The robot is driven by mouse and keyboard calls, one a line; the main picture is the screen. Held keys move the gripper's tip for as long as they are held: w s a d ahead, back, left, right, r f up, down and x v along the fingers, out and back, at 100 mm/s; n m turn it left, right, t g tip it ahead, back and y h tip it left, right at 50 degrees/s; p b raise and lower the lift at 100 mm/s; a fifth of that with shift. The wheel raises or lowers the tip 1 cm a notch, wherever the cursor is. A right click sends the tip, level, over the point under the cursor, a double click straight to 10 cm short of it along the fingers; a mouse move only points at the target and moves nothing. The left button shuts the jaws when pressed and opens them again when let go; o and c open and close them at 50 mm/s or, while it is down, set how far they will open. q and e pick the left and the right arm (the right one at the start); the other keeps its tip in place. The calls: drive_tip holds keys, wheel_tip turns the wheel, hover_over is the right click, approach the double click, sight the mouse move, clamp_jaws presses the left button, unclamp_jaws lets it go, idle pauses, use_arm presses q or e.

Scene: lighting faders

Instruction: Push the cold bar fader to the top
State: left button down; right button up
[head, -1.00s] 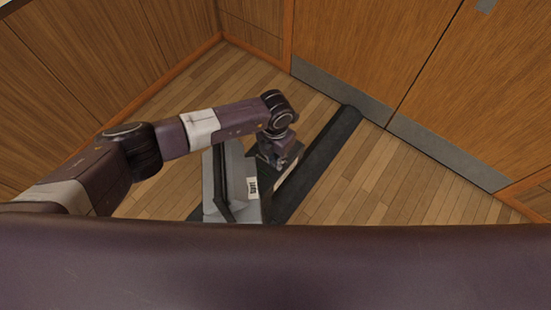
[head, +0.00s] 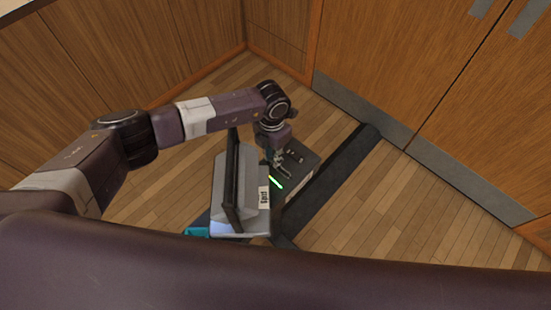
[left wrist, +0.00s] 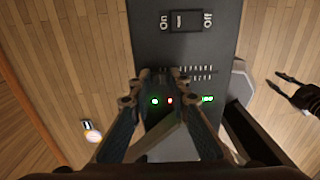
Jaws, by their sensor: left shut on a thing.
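The lighting console (head: 312,160) is a dark slanted panel on the floor. My right gripper (left wrist: 274,80) shows at the right of the left wrist view, fingers apart, empty, away from the panel.
A grey box with an upright dark plate (head: 232,180) and a white label (head: 264,195) stands left of the panel. A thick black bar (head: 335,175) lies to its right. Wooden cabinets (head: 370,50) stand behind. Bare floor (head: 380,180) lies right of the bar.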

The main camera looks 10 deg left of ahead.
sight(271, 159)
use_arm(q)
drive_tip(key=c, duration=1.8)
unclamp_jaws()
drive_tip(key=shift+w+a, duration=0.15)
drive_tip(key=shift+a, duration=0.1)
drive_tip(key=shift+r, duration=0.2)
drive_tip(key=shift+d+r, duration=0.1)
drive_tip(key=shift+r, duration=0.25)
wheel_tip(271, 159, up, 11)
